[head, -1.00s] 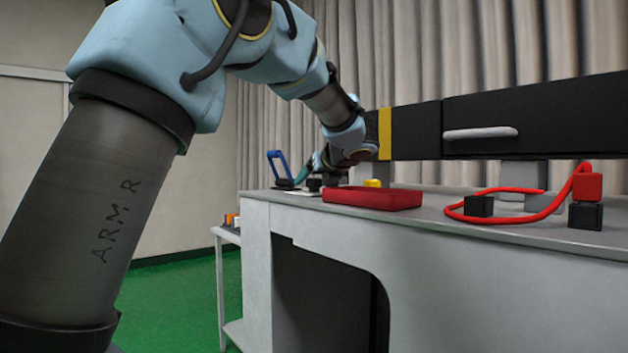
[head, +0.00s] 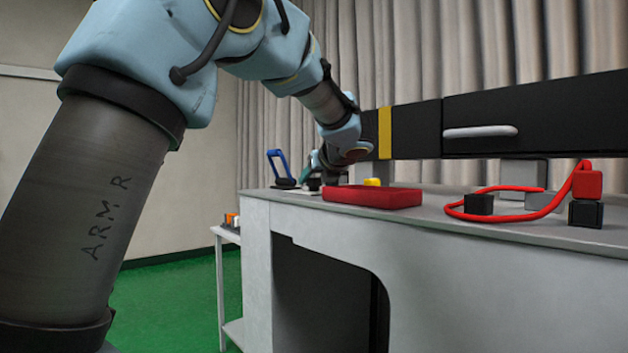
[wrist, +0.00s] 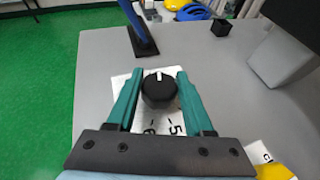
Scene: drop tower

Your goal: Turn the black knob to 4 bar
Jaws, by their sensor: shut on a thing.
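The black knob (wrist: 159,93) stands on a white scale plate (wrist: 120,96) in the wrist view. A white mark on its top points towards the top of that picture. The figures 5 and, partly covered, 6 show below the knob; the rest of the scale is hidden or unreadable. My gripper (wrist: 160,76) has its green fingers on either side of the knob and is shut on it. In the head view my gripper (head: 318,168) is small at the bench's far left end, and the dark knob (head: 314,184) shows just under it.
A blue upright handle (head: 278,165) stands close to the left of my gripper. A red tray (head: 372,197) lies to the right on the grey bench (head: 450,220). A black beam (head: 500,120) runs above the bench. A red cable (head: 530,217) and small blocks lie farther right.

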